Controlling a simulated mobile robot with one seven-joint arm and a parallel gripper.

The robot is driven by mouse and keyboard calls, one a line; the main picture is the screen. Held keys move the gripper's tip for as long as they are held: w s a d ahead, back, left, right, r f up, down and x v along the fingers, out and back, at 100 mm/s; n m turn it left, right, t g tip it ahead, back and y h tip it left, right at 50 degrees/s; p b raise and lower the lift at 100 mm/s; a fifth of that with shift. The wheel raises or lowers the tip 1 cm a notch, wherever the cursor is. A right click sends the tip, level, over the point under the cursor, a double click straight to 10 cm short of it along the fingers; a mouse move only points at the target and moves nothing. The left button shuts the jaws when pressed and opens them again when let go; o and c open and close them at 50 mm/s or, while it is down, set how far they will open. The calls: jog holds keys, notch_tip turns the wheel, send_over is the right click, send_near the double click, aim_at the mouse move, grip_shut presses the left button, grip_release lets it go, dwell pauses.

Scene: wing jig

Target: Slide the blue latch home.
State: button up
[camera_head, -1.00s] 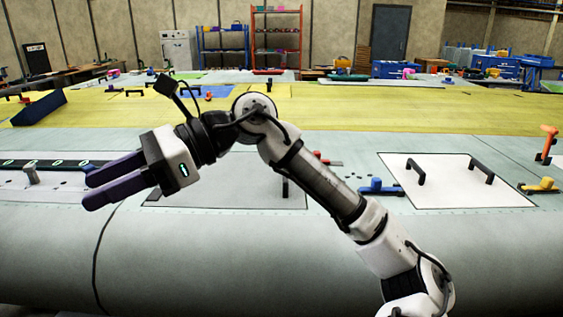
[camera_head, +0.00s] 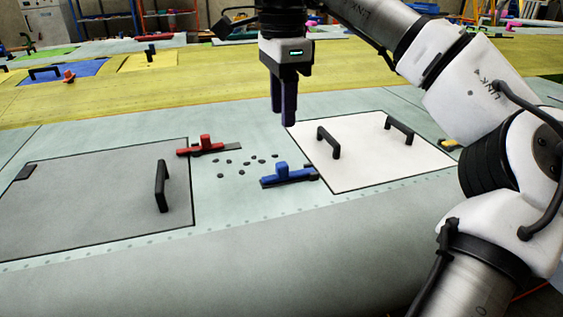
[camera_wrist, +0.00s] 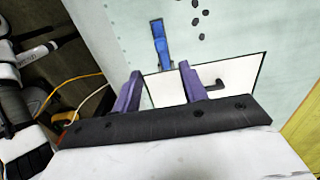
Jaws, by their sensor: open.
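The blue latch (camera_head: 288,175) lies on the pale wing surface, just left of the white panel (camera_head: 350,178). It has a long flat bar and an upright knob; its right end reaches the panel's edge. In the wrist view the blue latch (camera_wrist: 160,42) lies beyond the fingertips, between their lines. My gripper (camera_head: 284,122) points down above the wing, behind the latch in the head view and apart from it. Its two purple fingers also show in the wrist view (camera_wrist: 160,76), spread with nothing between them.
Black handles (camera_head: 329,143) stand up from the white panel. A red latch (camera_head: 207,146) sits beside the grey panel (camera_head: 90,205), which has its own black handle (camera_head: 161,186). Several dark holes (camera_head: 240,162) lie between the latches. The wing surface in front is clear.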

aim_at(282, 164)
notch_tip(282, 164, down, 11)
dwell(0.3)
jog(key=shift+c, duration=0.4)
grip_shut()
